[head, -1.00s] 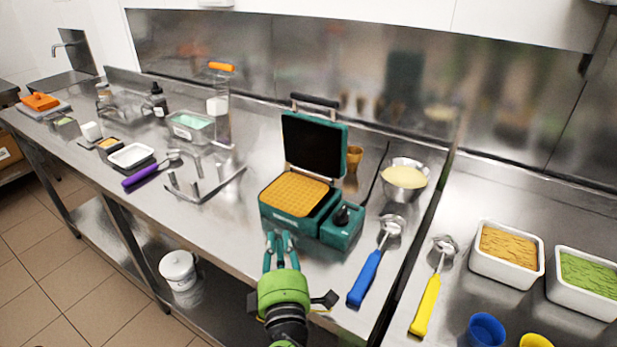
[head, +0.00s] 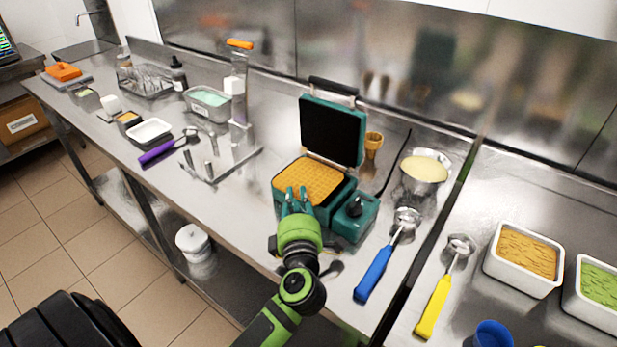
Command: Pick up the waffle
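The golden waffle (head: 310,179) lies in the lower plate of the open teal waffle iron (head: 333,138), whose dark lid stands upright behind it. My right gripper is not in view.
A bowl of batter (head: 425,170) stands right of the iron. A blue-handled scoop (head: 375,272) and a yellow-handled scoop (head: 434,303) lie to the right. A metal stand (head: 215,170) and a purple-handled scoop (head: 158,152) are to the left. The counter's front left is clear.

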